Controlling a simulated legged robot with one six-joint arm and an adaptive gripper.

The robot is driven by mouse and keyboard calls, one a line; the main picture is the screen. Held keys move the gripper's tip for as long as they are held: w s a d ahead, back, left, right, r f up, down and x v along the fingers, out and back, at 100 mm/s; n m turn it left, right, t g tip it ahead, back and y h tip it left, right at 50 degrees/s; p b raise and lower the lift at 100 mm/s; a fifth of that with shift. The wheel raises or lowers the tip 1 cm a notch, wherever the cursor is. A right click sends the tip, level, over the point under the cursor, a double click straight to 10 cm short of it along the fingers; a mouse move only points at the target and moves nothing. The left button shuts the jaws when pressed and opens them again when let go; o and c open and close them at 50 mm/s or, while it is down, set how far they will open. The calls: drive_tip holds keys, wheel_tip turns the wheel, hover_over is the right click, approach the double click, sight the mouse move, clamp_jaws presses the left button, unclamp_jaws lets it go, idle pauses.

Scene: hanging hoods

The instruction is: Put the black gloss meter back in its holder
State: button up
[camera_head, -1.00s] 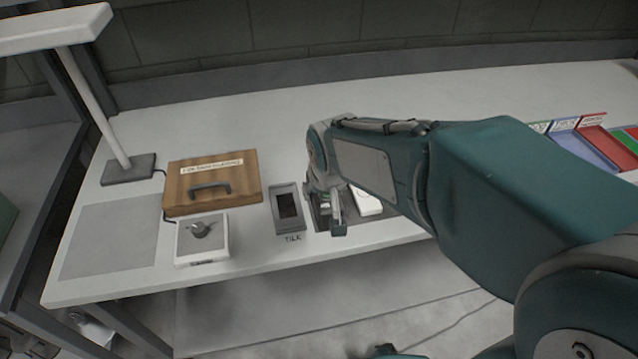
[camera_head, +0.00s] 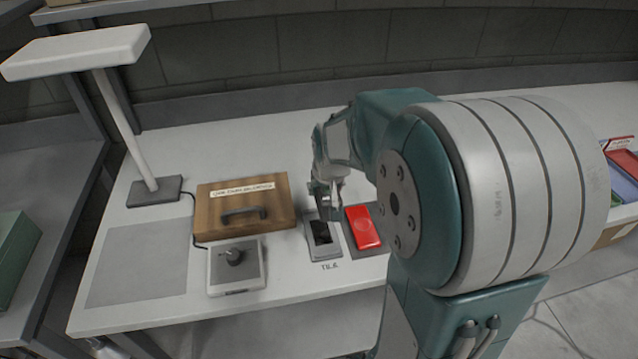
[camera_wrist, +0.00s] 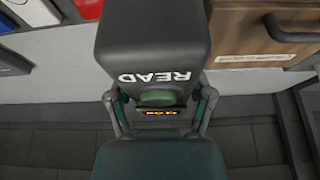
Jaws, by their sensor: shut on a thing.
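The black gloss meter (camera_wrist: 152,40) fills the upper middle of the wrist view, with READ on it upside down, a green button and a small lit display. My gripper (camera_wrist: 158,98) is shut on it. In the head view my gripper (camera_head: 326,197) is above the back of the grey frame with a dark inset (camera_head: 322,240), marked TILE on the table. The meter is hard to make out there. A red device (camera_head: 363,228) lies on a dark mat just right of that frame. I cannot tell which place is the meter's holder.
A wooden box with a handle (camera_head: 243,206) stands left of the grey frame. In front of it is a white unit with a knob (camera_head: 236,268). A lamp (camera_head: 122,120) stands at the left. Coloured trays (camera_head: 622,170) are at the far right. My arm hides the middle right.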

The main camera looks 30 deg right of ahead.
drive_tip(key=a+f, duration=0.1)
drive_tip(key=f, duration=0.1)
drive_tip(key=a+f, duration=0.1)
drive_tip(key=f, duration=0.1)
drive_tip(key=shift+a, duration=0.1)
drive_tip(key=f, duration=0.1)
drive_tip(key=d+f, duration=0.1)
drive_tip(key=f, duration=0.2)
drive_tip(key=shift+d+f, duration=0.1)
drive_tip(key=shift+d, duration=0.15)
drive_tip(key=shift+a+f, duration=0.1)
drive_tip(key=shift+f, duration=0.05)
drive_tip(key=shift+a, duration=0.4)
drive_tip(key=shift+d, duration=0.1)
drive_tip(key=shift+d+f, duration=0.1)
drive_tip(key=shift+d, duration=0.35)
drive_tip(key=shift+a, duration=0.2)
drive_tip(key=shift+d+f, duration=0.1)
drive_tip(key=shift+f, duration=0.35)
